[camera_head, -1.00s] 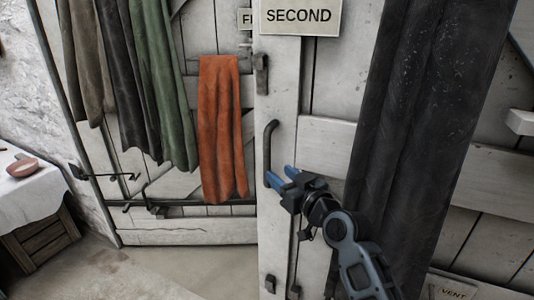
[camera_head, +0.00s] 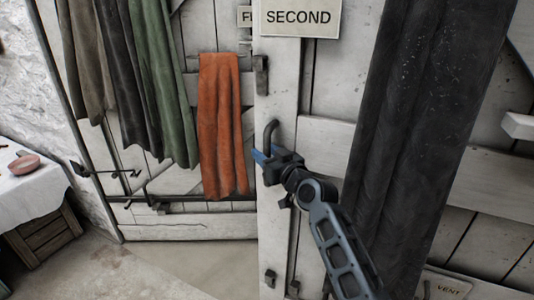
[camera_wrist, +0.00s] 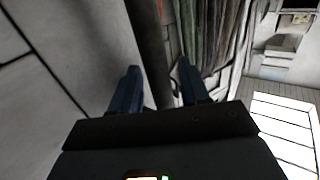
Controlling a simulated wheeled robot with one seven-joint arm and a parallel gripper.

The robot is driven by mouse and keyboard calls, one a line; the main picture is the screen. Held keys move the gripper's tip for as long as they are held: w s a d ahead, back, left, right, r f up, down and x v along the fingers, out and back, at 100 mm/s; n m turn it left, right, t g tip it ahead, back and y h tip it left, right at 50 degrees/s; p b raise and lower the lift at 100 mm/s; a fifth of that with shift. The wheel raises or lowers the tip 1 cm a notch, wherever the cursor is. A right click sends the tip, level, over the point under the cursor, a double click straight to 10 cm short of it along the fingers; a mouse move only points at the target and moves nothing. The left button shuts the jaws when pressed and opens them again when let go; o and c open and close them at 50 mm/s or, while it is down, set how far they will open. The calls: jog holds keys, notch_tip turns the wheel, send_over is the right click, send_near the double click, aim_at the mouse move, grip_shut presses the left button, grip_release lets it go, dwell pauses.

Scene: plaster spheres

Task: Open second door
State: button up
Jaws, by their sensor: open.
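The second door (camera_head: 283,215) is a white plank door under a sign reading SECOND (camera_head: 298,18). Its dark curved handle (camera_head: 270,133) stands upright on the door's left edge. My gripper (camera_head: 260,157) is at the lower part of the handle, with its blue fingers pointing left and hiding that part. In the wrist view my gripper (camera_wrist: 158,85) is open, and the dark handle bar (camera_wrist: 150,50) runs between its two fingers. I cannot tell whether either finger touches the bar.
A long dark cloth (camera_head: 415,130) hangs just right of my gripper. An orange cloth (camera_head: 221,125) and a green cloth (camera_head: 163,90) hang on the left. A table with a white cloth (camera_head: 25,190) stands at the far left. The floor (camera_head: 180,265) in front is clear.

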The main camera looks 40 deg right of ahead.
grip_shut()
dwell(0.3)
